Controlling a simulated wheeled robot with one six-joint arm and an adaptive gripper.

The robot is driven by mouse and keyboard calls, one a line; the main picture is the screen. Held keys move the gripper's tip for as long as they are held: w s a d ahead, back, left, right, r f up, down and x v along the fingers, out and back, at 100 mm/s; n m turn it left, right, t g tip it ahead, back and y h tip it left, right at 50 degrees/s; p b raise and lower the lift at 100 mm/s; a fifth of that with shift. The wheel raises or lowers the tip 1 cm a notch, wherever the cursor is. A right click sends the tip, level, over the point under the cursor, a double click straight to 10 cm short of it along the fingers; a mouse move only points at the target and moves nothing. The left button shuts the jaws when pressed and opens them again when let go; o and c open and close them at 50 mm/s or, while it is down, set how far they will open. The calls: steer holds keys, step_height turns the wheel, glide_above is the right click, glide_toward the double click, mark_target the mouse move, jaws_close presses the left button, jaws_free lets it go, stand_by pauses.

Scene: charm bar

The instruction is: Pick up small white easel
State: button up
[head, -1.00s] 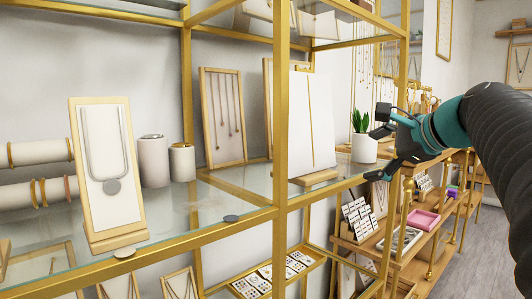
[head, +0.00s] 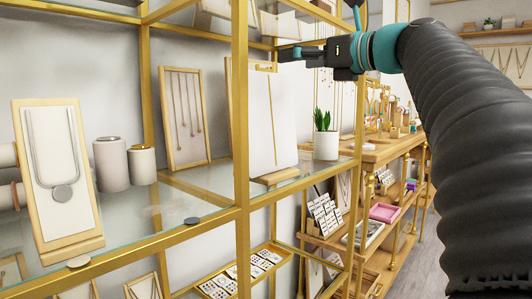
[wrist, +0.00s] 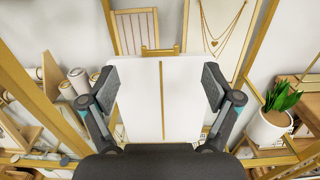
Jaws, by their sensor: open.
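My gripper (head: 290,52) is at the easel's upper right in the head view. In the wrist view, the easel (wrist: 140,105) lies centred between the two spread fingers of my open gripper (wrist: 159,88). The fingers overlap its sides in the picture; I cannot tell if they touch it. My gripper body hides its lower part.
Gold shelf posts (head: 240,130) frame the easel closely. A potted plant (head: 326,138) stands just right of it. A framed necklace display (head: 184,116) is behind left. Two white cylinders and a grey-pendant display (head: 60,190) stand farther left. Jewellery trays lie below.

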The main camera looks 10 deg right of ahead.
mark_target(265, 73)
steer(key=shift+f+x, duration=0.15)
steer(key=shift+x, duration=2.1)
steer(key=shift+f+x, duration=0.15)
steer(key=shift+x, duration=2.15)
steer(key=c, duration=1.6)
steer(key=shift+s+r, duration=0.1)
jaws_close()
steer(key=shift+r, duration=0.15)
